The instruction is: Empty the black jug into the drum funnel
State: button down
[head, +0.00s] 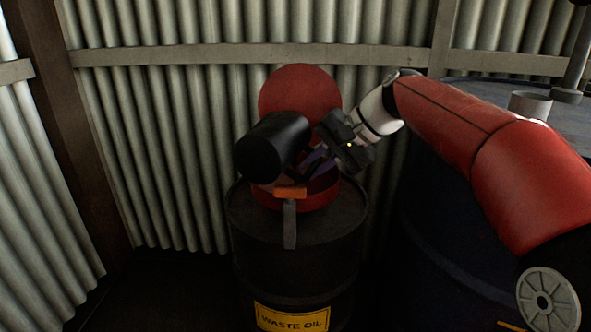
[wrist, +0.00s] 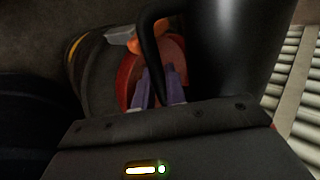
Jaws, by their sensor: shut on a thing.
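The black jug (head: 275,146) is tipped well over onto its side above the red drum funnel (head: 318,198). In the wrist view the jug (wrist: 232,45) fills the upper right, with its handle (wrist: 150,55) beside my fingers. My gripper (head: 318,160) is shut on the jug's handle; its purple fingers show in the wrist view (wrist: 160,88). The funnel sits on the dark waste oil drum (head: 298,270), with its round red lid (head: 300,90) raised behind the jug. The jug's mouth and any liquid are hidden.
A larger dark drum (head: 440,220) stands at the right, with a grey cup-like piece (head: 530,104) on top. A corrugated metal wall (head: 170,150) stands close behind. An orange-tipped grey lever (head: 290,215) is at the funnel's front.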

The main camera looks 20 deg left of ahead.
jog(key=shift+f+m+g+p, duration=0.15)
jog(key=shift+m+g+p, duration=0.25)
jog(key=shift+p, duration=0.9)
